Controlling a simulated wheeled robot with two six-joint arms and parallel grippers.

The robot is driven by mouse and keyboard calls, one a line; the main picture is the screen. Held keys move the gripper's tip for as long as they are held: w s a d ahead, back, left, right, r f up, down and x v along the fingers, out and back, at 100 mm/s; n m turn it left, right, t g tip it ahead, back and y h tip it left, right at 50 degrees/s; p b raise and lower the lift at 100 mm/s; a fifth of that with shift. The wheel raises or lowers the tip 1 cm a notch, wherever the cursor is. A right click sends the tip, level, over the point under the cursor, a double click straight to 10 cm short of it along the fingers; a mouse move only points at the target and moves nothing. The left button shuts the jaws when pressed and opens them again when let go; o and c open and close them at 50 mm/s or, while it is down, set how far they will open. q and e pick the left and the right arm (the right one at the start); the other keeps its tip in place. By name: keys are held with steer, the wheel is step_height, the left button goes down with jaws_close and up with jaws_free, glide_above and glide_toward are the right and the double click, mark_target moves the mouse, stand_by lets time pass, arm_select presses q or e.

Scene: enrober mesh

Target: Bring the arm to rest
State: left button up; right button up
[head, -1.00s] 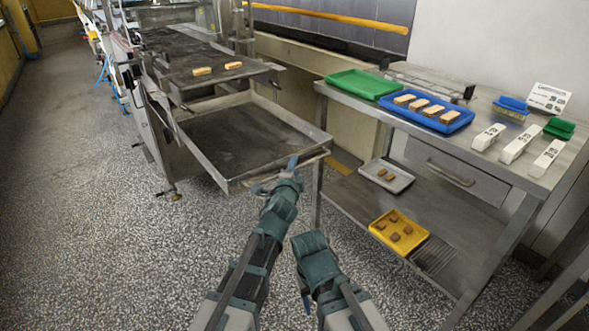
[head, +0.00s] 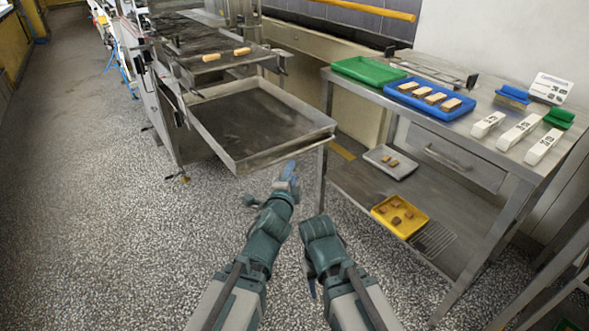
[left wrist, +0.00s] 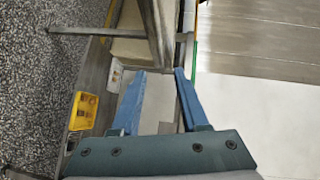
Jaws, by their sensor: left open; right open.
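My left gripper (head: 288,172) is above the floor in front of the catch tray, apart from it. In the left wrist view its two blue fingers (left wrist: 160,75) stand apart with nothing between them. My right gripper (head: 311,285) is lower and to the right, pointing down. Its fingers are mostly hidden behind its own wrist, and no object shows in it. Both arms are folded near the bottom middle of the head view.
The enrober's catch tray (head: 318,130) juts out at upper left, below the mesh with two bars (head: 241,51). A steel table (head: 480,140) at right carries a green tray (head: 370,71) and blue tray (head: 470,104). A yellow tray (head: 420,222) sits on its lower shelf. Floor at left is clear.

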arm_select(q)
steer(key=shift+f, duration=0.1)
stand_by(0.3)
steer(key=s+a+f+n+g+y, duration=0.2)
steer(key=s+f+n+g, duration=0.15)
steer(key=f+n, duration=0.2)
steer(key=s+a+f+n+g+y, duration=0.2)
steer(key=s+a+f+n+g, duration=0.15)
steer(key=f, duration=0.35)
steer(key=s+d+f+n+g, duration=0.1)
steer(key=s+f+n+g, duration=0.2)
steer(key=s+g, duration=0.35)
steer(key=s+d+f+n+g, duration=0.1)
steer(key=s+f+n+g, duration=0.15)
steer(key=s, duration=0.75)
step_height(320, 180, up, 28)
steer(key=p, duration=2.8)
steer(key=shift+w, duration=0.4)
